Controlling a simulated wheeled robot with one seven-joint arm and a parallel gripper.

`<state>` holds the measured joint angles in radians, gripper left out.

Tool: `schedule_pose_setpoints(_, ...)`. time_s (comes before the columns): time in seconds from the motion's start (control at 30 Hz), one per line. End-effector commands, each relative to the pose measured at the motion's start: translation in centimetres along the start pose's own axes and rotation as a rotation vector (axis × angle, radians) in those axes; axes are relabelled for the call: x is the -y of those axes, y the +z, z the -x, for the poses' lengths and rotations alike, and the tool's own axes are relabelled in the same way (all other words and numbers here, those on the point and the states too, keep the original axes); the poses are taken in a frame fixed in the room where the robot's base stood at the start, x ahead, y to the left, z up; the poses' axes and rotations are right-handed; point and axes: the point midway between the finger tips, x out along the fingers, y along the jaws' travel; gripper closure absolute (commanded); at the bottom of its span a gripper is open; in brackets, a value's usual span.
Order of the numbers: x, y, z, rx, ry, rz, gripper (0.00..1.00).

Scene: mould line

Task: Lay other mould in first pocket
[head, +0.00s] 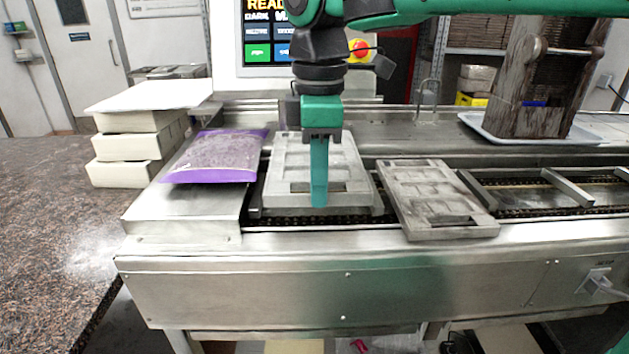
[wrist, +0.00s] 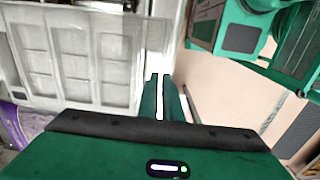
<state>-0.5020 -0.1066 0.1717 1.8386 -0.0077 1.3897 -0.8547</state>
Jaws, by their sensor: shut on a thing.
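A light grey mould (head: 283,172) with several rectangular recesses lies over the left end of the conveyor in the head view. My gripper (head: 319,203) points down at its near edge and is shut on it. In the wrist view the mould (wrist: 76,62) fills the left side, with its edge at my fingers (wrist: 161,100). I cannot tell whether it rests fully down or is slightly raised. A second, darker grey mould (head: 428,190) lies to the right, askew, with its near end over the conveyor's front rail. The pocket under the held mould is mostly hidden.
A purple bag (head: 213,158) lies on the steel deck just left of the held mould. Cream boxes (head: 128,146) are stacked farther left. The conveyor (head: 540,205) shows open slots with crossbars at right. A brown holder (head: 545,75) stands on a tray behind.

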Motion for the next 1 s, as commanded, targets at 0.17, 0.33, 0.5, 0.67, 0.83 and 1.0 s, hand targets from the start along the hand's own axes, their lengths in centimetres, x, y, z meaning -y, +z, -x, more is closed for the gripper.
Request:
schedule_pose_setpoints(0.17,0.0,0.0,-1.1,0.000,0.000,0.000,1.00)
schedule_pose_setpoints(0.33,0.0,0.0,-2.3,0.000,0.000,0.000,1.00)
schedule_pose_setpoints(0.5,0.0,0.0,-3.4,0.000,0.000,0.000,1.00)
schedule_pose_setpoints(0.67,0.1,0.0,-4.5,0.000,0.000,0.000,1.00)
schedule_pose_setpoints(0.83,0.1,0.0,-5.7,0.000,0.001,0.000,1.00)
schedule_pose_setpoints(1.0,0.1,0.0,-6.6,-0.001,0.001,0.000,1.00)
